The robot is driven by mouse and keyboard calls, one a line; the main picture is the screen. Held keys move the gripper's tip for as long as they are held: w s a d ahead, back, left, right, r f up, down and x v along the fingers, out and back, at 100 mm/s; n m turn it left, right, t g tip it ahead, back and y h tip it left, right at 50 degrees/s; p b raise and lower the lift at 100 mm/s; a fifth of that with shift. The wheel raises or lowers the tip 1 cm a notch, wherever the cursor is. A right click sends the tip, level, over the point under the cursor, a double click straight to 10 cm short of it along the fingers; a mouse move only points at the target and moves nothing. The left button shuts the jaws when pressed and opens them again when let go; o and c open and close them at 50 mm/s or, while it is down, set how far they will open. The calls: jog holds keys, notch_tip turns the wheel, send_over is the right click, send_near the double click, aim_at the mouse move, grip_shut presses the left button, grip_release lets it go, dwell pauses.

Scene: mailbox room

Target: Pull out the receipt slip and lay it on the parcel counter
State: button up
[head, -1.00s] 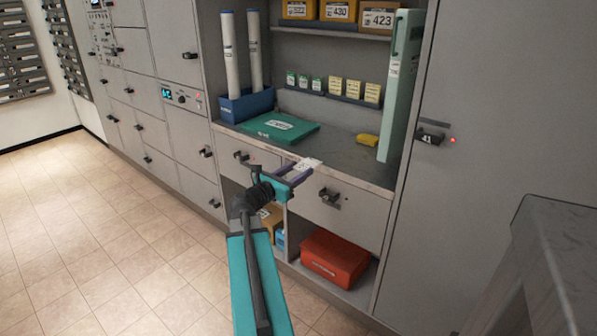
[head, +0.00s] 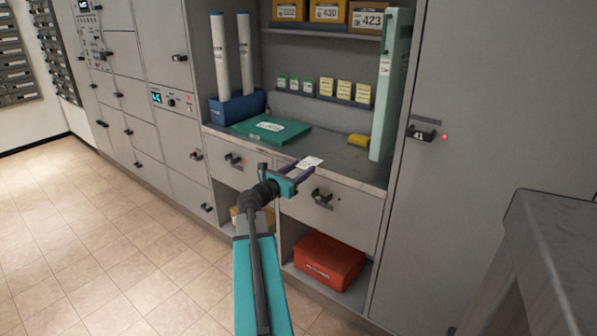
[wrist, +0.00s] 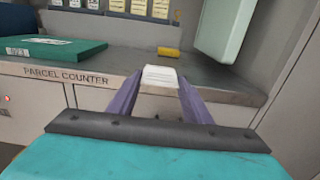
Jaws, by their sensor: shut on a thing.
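My gripper (head: 303,169) is shut on the white receipt slip (head: 312,162), which sticks out forward from between the purple fingertips. In the wrist view the slip (wrist: 160,74) lies between the two fingers (wrist: 160,84), its far end reaching across the front edge of the counter in the picture. The parcel counter (head: 345,168) is a grey worktop in the cabinet alcove, and its name is printed on the front edge in the wrist view (wrist: 66,77). I cannot tell whether the slip touches the counter or hangs above it.
A teal flat parcel (head: 270,129) lies on the counter's left part, and a yellow item (head: 359,140) lies toward the back right. A tall pale green box (head: 391,85) stands at the right end. Bare counter lies between them. A drawer handle (head: 321,197) juts out below.

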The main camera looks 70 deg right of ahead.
jog(key=shift+s+d+f, duration=0.1)
jog(key=shift+d+f, duration=0.05)
jog(key=shift+d, duration=0.3)
jog(key=shift+s+d+f, duration=0.1)
jog(key=shift+d+f, duration=0.05)
jog(key=shift+d, duration=0.25)
jog(key=shift+s+d+f+b, duration=0.2)
jog(key=shift+d+f, duration=0.15)
jog(key=shift+d, duration=0.3)
jog(key=shift+s+d+f+b, duration=0.15)
jog(key=shift+d+f+b, duration=0.15)
jog(key=shift+d, duration=0.3)
jog(key=shift+s+d+f+b, duration=0.15)
jog(key=shift+d+f, duration=0.25)
jog(key=shift+d, duration=0.25)
jog(key=o, duration=1.2)
jog(key=shift+w+a, duration=0.1)
jog(key=shift+a, duration=0.15)
jog(key=shift+p+v, duration=0.65)
jog(key=shift+v, duration=4.1)
